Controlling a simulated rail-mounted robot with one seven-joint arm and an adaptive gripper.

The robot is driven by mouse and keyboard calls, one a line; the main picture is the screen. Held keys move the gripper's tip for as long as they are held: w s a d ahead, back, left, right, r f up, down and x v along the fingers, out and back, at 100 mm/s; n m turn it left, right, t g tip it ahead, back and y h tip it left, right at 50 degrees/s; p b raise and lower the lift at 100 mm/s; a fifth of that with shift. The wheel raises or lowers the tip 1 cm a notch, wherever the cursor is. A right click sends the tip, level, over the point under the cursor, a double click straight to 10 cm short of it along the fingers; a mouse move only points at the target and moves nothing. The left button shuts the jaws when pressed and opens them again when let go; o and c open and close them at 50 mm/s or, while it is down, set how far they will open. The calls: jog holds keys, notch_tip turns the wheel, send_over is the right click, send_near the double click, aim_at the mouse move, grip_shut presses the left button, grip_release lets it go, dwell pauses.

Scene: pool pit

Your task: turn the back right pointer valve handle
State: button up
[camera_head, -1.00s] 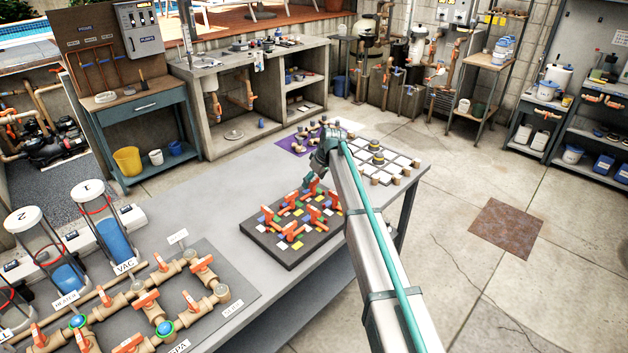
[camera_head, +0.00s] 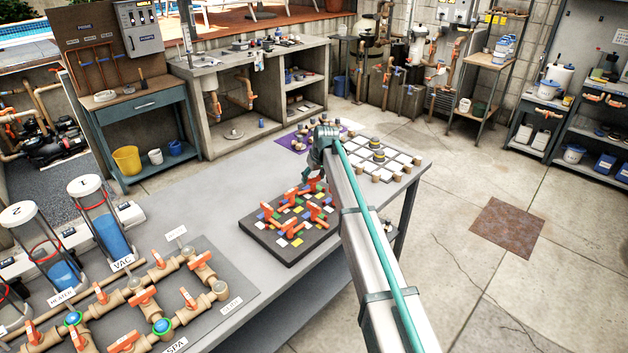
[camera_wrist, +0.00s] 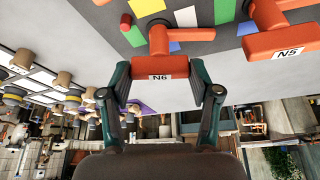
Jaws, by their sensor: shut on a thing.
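An orange-red pointer handle labelled N6 (camera_wrist: 160,68) sits between my two fingertips in the wrist view, on an orange stem rising from the dark board (camera_wrist: 85,17) with its coloured squares. My gripper (camera_wrist: 162,82) is shut on this handle, with one finger at each end of the bar. In the head view my gripper (camera_head: 316,182) is at the back right of the board (camera_head: 282,258), and it and my arm partly hide the handle there. A second handle labelled N5 (camera_wrist: 284,42) stands to the right in the wrist view, apart from my fingers.
Several other orange handles stand close together on the board, including one at front right (camera_head: 320,211). A pipe panel with orange valves (camera_head: 228,287) lies to the left on the table (camera_head: 190,200). A white grid board (camera_head: 402,160) with small knobs stands behind.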

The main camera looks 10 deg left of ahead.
jog(key=m+h+b, duration=0.1)
jog(key=m, duration=0.2)
jog(key=shift+a+f+m+t+b, duration=0.1)
jog(key=shift+a+m+t+b, duration=0.05)
jog(key=shift+m+t+b, duration=0.25)
jog(key=m+h+b, duration=0.1)
jog(key=m, duration=0.2)
jog(key=shift+a+m+h, duration=0.1)
jog(key=shift+m+h, duration=0.2)
jog(key=m+h+b, duration=0.1)
jog(key=m, duration=0.2)
jog(key=shift+m+b, duration=0.3)
jog(key=shift+b, duration=0.1)
jog(key=shift+m+g+h+b, duration=0.45)
jog(key=shift+m+h, duration=0.25)
jog(key=shift+m, duration=0.8)
jog(key=o, duration=1.1)
jog(key=shift+o, duration=0.2)
jog(key=shift+r, duration=0.2)
